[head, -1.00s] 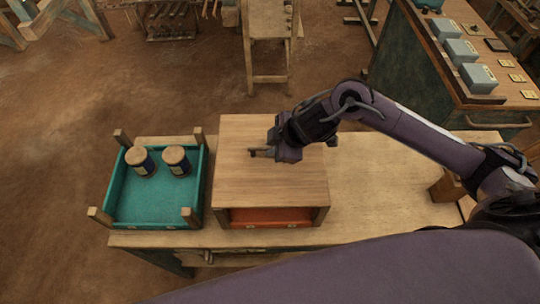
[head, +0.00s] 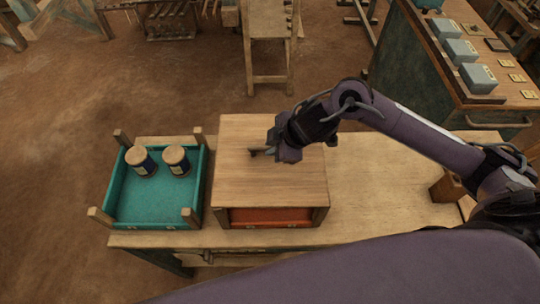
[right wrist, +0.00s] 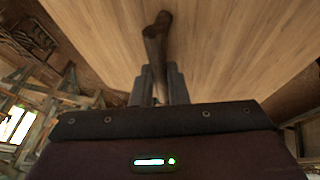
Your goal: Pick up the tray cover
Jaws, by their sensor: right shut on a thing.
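The tray cover (head: 290,185) is a pale wooden board with a dark peg-like handle (right wrist: 157,35), and it sits level over an orange tray (head: 270,216). Its wood surface fills much of the right wrist view (right wrist: 235,45). My right gripper (head: 268,151) is over the middle of the cover, and in the right wrist view its fingers (right wrist: 159,85) are shut on the handle. The handle is mostly hidden by the gripper in the head view. No gap shows between the cover and its supports. My left gripper is not in view.
A teal tray (head: 125,200) with corner posts stands close to the cover's left and holds two jars (head: 140,160). A cabinet (head: 420,65) with grey boxes (head: 478,78) stands at the back right.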

